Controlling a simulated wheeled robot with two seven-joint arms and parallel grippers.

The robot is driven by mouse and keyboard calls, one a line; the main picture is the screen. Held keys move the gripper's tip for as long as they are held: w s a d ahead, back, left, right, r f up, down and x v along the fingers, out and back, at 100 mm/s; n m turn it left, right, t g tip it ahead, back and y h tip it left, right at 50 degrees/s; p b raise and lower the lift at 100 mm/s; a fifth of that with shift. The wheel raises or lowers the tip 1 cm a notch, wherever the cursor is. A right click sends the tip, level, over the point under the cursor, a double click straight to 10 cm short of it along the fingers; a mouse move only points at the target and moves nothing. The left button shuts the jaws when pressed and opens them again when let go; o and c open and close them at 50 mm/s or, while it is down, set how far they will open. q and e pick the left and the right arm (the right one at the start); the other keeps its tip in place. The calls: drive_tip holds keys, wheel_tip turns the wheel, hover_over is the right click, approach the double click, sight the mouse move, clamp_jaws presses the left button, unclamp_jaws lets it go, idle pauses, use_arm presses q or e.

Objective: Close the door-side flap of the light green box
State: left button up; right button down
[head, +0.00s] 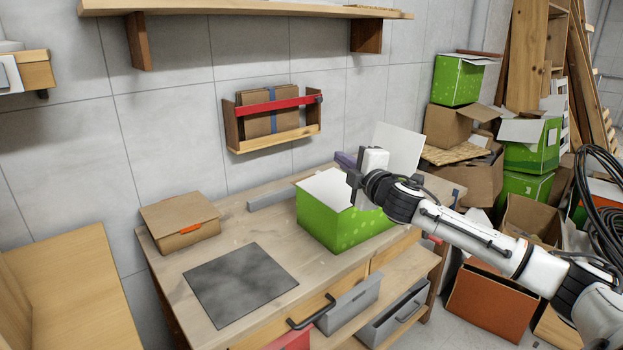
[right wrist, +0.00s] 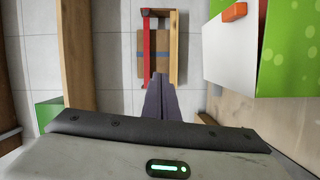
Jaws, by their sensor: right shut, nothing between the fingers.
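The light green box (head: 318,222) stands on the workbench (head: 228,245). One white flap (head: 400,146) stands up at its right side. Another white flap (head: 322,186) lies low over the left part of its top. My right gripper (head: 345,160) is shut and empty, above the back of the box. In the right wrist view its dark fingers (right wrist: 160,98) are together and point towards the wall. Green box wall (right wrist: 295,45) and a white flap (right wrist: 235,55) show to their right, apart from them. My arm hides part of the box's right side. I cannot tell which flap is the door-side one.
A brown carton (head: 180,222) and a dark mat (head: 240,284) lie left of the box. A wall rack (head: 275,140) with a red bar hangs behind. A shelf (head: 245,10) runs above. Stacked boxes (head: 530,142) and a black hose (head: 605,205) are at the right.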

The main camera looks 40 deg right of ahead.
drive_tip(key=s+r+p, duration=0.4)
drive_tip(key=s+r, duration=0.2)
drive_tip(key=s, duration=0.3)
drive_tip(key=shift+s+a+r, duration=0.2)
drive_tip(key=shift+s+a, duration=0.15)
drive_tip(key=shift+a, duration=0.05)
idle(0.6)
